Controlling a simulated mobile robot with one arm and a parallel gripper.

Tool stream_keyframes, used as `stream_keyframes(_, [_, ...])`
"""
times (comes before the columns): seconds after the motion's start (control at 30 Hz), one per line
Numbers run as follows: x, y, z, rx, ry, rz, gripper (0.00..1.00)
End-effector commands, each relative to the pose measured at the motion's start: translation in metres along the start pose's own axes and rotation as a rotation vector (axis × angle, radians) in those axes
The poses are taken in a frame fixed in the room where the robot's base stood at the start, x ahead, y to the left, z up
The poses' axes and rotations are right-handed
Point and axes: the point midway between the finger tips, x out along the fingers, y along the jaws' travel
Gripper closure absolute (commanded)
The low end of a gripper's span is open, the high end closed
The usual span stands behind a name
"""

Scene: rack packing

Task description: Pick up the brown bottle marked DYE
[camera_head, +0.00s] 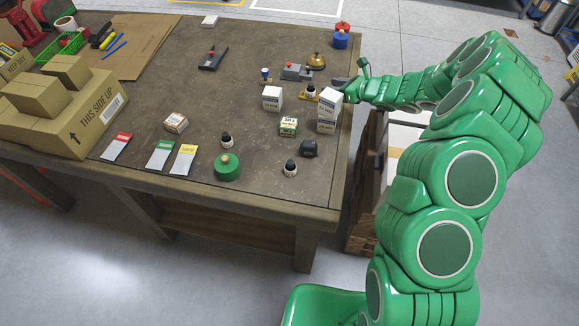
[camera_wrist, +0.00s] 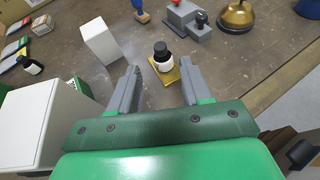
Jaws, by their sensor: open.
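Several small dark-capped bottles with white labels are in view; I cannot read DYE on any. One bottle (camera_head: 311,91) stands upright on a yellow plate (camera_head: 303,97) near the table's right edge. In the wrist view this bottle (camera_wrist: 162,60) and the plate (camera_wrist: 170,77) show ahead, between the lines of my fingers. My gripper (camera_wrist: 160,84) is open and empty, its fingertips just short of the bottle. In the head view my gripper (camera_head: 343,83) is partly hidden by white cartons. Other bottles stand nearer the front, one (camera_head: 227,141) by a green round container and another (camera_head: 290,168) further right.
White cartons (camera_head: 329,102) stand close beside my gripper; a large one (camera_wrist: 40,125) is left of it in the wrist view. Another carton (camera_head: 272,98) stands further left. A grey device (camera_head: 294,73) and a brass bell (camera_head: 315,62) are behind the bottle.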

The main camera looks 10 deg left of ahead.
Motion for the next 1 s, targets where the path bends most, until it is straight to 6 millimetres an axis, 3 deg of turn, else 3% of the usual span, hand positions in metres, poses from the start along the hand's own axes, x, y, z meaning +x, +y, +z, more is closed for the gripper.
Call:
stream_keyframes(0.3, [0.000, 0.000, 0.000, 0.000, 0.000, 0.000, 0.52])
stream_keyframes(0.43, [0.000, 0.000, 0.000, 0.000, 0.000, 0.000, 0.33])
stream_keyframes(0.73, [-0.001, 0.000, 0.002, 0.000, 0.000, 0.000, 0.33])
stream_keyframes(1.0, [-0.015, -0.001, 0.036, -0.003, -0.001, -0.001, 0.33])
